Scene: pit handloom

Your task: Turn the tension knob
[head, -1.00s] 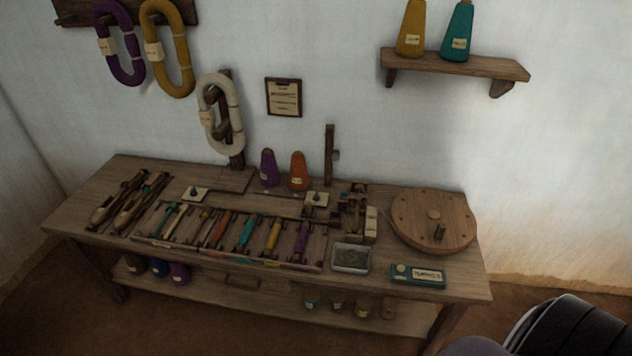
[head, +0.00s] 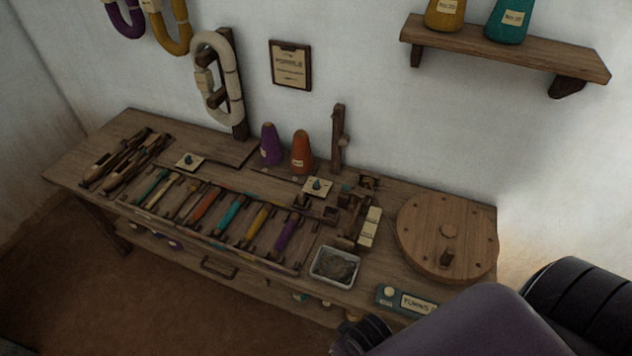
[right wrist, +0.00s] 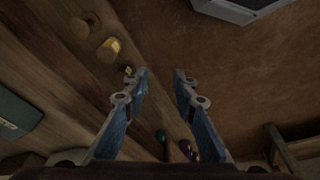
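I cannot tell which is the tension knob. Neither knob can be made out in the right wrist view. My right gripper (right wrist: 160,80) is open with nothing between its fingers; in the right wrist view it is over or beside wooden boards and the brown floor. In the head view my right arm covers the lower right, and its fingers are not visible. My left gripper is in neither view.
The wooden bench (head: 95,150) holds a rack of coloured bobbins (head: 203,207), a metal tray (head: 334,265), a round wooden disc (head: 428,222) with a peg, and a teal labelled box (head: 387,294). An upright post (head: 338,135) stands behind the right knob. Cones sit on the lower shelf.

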